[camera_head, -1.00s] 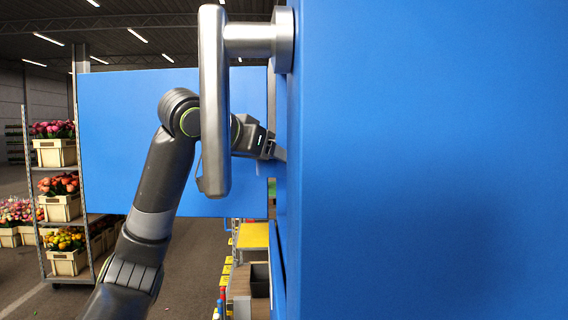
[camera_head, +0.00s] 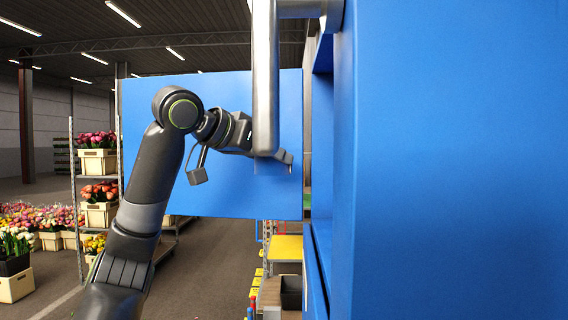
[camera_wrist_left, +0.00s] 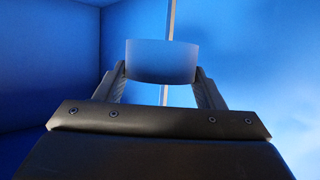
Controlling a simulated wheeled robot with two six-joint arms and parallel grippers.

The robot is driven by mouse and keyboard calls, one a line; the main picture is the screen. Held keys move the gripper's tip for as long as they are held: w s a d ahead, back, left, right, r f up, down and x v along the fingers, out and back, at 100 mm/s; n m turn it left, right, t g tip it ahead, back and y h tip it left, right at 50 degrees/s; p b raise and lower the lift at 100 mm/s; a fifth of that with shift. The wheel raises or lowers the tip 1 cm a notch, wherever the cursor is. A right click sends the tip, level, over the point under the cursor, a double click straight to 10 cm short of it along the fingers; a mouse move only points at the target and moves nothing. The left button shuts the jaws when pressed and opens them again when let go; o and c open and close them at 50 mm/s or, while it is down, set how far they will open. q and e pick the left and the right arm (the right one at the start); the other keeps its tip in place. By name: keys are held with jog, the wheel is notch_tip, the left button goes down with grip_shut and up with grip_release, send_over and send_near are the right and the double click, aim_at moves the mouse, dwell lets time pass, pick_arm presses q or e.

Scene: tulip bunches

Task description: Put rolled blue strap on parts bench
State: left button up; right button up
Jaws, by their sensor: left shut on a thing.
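My left gripper (camera_head: 288,162) is shut on the rolled blue strap (camera_wrist_left: 161,60), a short, smooth blue roll between the two fingers in the left wrist view. In the head view only a bit of the strap (camera_head: 269,168) shows, below the metal handle, which hides part of the gripper. The gripper is beside the opening of a blue cabinet (camera_head: 321,150). My right gripper is not in view. I cannot pick out the parts bench for certain.
A large blue panel (camera_head: 450,150) with a metal handle (camera_head: 265,80) fills the right. Another blue panel (camera_head: 225,95) stands behind my arm. A yellow surface (camera_head: 286,248) and a dark bin (camera_head: 291,290) lie beyond. A flower rack (camera_head: 75,190) stands left; floor between is open.

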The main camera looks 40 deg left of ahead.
pick_arm(q)
jog(key=shift+s+a, duration=0.6)
jog(key=shift+a, duration=0.15)
jog(key=shift+a+b, duration=0.1)
jog(key=shift+b, duration=0.25)
jog(key=s+a+b, duration=0.2)
jog(key=s+a, duration=0.3)
jog(key=a, duration=0.2)
jog(key=shift+s+b, duration=0.2)
jog(key=shift+b, duration=0.2)
jog(key=s+a+b, duration=0.1)
jog(key=s+a, duration=0.4)
jog(key=a, duration=0.2)
jog(key=shift+s, duration=0.2)
